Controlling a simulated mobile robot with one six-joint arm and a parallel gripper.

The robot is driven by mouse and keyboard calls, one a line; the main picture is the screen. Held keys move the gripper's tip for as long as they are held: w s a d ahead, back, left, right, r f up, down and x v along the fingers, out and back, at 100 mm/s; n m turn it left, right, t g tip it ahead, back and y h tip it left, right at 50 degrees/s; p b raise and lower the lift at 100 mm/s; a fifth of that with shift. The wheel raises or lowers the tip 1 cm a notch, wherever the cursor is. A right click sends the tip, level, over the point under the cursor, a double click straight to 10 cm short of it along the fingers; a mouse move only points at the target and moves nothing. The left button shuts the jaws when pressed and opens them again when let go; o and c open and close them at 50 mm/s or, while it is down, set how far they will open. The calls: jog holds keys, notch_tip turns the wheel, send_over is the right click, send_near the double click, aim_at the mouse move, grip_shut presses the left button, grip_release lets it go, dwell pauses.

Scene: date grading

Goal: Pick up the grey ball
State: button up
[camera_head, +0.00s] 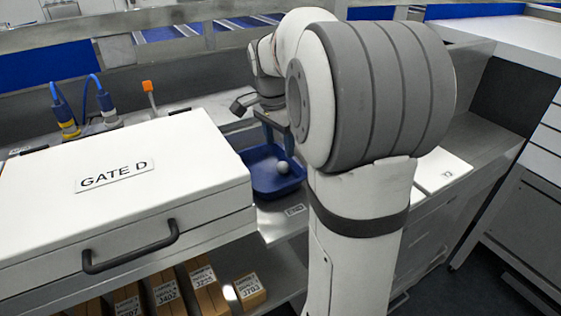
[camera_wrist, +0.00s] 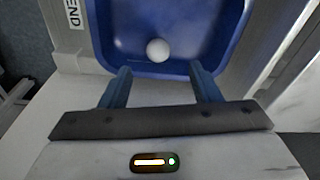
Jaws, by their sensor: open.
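The grey ball (camera_head: 283,167) lies in a blue tray (camera_head: 262,187), toward its right side in the head view. In the wrist view the ball (camera_wrist: 157,50) looks pale and rests near the tray's near wall (camera_wrist: 150,71). My gripper (camera_wrist: 160,74) is open and empty, with its two blue fingers on either side of the line to the ball. The ball is ahead of the fingertips and apart from them. In the head view my arm hides part of the gripper and the tray's right side.
A white case marked GATE D (camera_head: 120,190) with a dark handle stands left of the tray. Blue-capped connectors (camera_head: 105,105) and an orange-topped item (camera_head: 148,90) stand behind it. Labelled boxes (camera_head: 250,290) sit on the shelf below. A white pad (camera_head: 440,170) lies right of my arm.

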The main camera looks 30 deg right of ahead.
aim_at(282, 162)
jog(key=f, duration=0.2)
jog(key=f+p, duration=0.1)
jog(key=f, duration=0.1)
jog(key=d+f, duration=0.1)
jog(key=f, duration=0.2)
jog(key=shift+c, duration=0.6)
jog(key=shift+r, duration=0.15)
jog(key=c, duration=1)
